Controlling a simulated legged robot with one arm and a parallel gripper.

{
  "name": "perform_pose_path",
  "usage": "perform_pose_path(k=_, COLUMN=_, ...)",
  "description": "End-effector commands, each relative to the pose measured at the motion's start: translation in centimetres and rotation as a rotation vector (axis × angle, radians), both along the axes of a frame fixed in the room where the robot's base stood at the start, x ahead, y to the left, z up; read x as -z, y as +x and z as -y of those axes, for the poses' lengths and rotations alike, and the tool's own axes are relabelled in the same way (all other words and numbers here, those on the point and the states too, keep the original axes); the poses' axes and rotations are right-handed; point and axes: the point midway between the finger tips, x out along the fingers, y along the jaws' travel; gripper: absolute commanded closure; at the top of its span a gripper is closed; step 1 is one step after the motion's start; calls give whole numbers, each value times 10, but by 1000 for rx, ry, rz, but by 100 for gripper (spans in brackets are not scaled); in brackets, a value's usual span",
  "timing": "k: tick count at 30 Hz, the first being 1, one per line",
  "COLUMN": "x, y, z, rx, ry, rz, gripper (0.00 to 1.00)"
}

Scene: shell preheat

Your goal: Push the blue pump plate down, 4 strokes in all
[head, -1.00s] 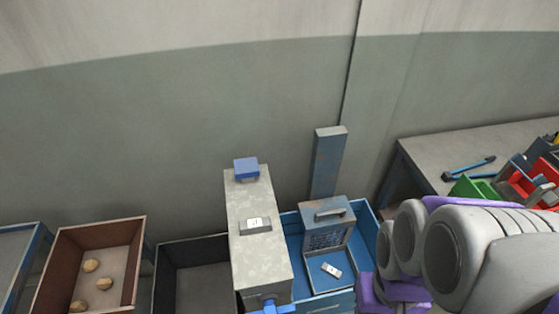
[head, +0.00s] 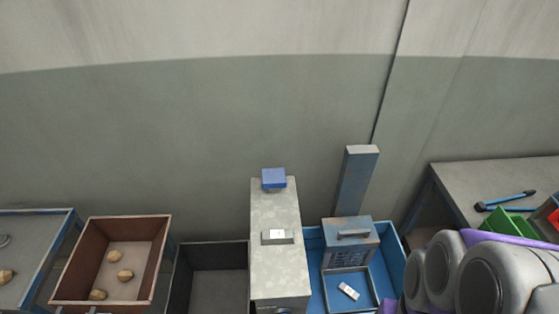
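The blue pump plate (head: 274,179) is a small blue block on top of the tall grey pump housing (head: 275,215), at its far end. It stands a little above the housing top. A small grey block with a white label (head: 278,237) sits on the same top, nearer to me. My arm fills the lower right of the head view. My gripper is not visible, and nothing of mine touches the plate in this view.
A brown bin with several potato-like lumps (head: 163,260) and a dark empty bin (head: 183,280) are left of the housing. A blue tray (head: 393,245) with a grey-blue box (head: 350,240) is right. A bench (head: 470,175) with tools is far right. A blue post (head: 355,185) stands behind.

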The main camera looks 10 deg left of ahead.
Motion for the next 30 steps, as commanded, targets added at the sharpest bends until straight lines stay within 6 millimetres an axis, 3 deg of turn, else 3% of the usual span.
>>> perform_pose_path(k=8, x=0, y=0, z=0, rx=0, ry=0, rz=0, gripper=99)
perform_pose_path(k=30, x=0, y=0, z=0, rx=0, ry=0, rz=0, gripper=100)
